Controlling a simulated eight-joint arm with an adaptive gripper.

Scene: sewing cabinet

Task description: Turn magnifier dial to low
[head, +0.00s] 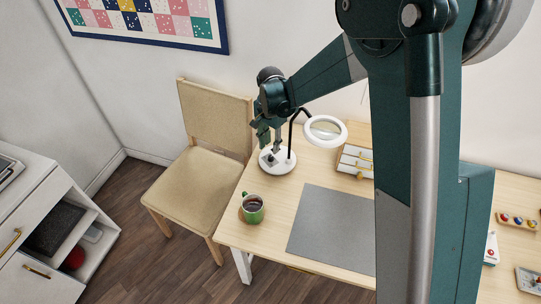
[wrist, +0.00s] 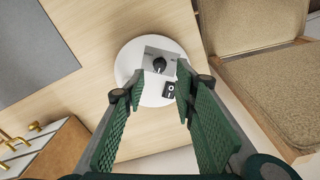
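The magnifier lamp stands on the desk, with a round white base (head: 277,167) and a white ring head (head: 325,131). In the wrist view its base (wrist: 125,62) carries a small grey box with the black dial (wrist: 158,65) and a black rocker switch (wrist: 169,91). The dial's setting and its small labels are too small to read. My gripper (head: 268,146) is just above the base, pointing down. In the wrist view my gripper (wrist: 161,78) is open, with one finger on each side of the dial and nothing held. I cannot tell whether either finger touches the box.
A grey mat (head: 333,229) lies in front of the lamp. A padded chair (head: 198,192) stands left of the desk.

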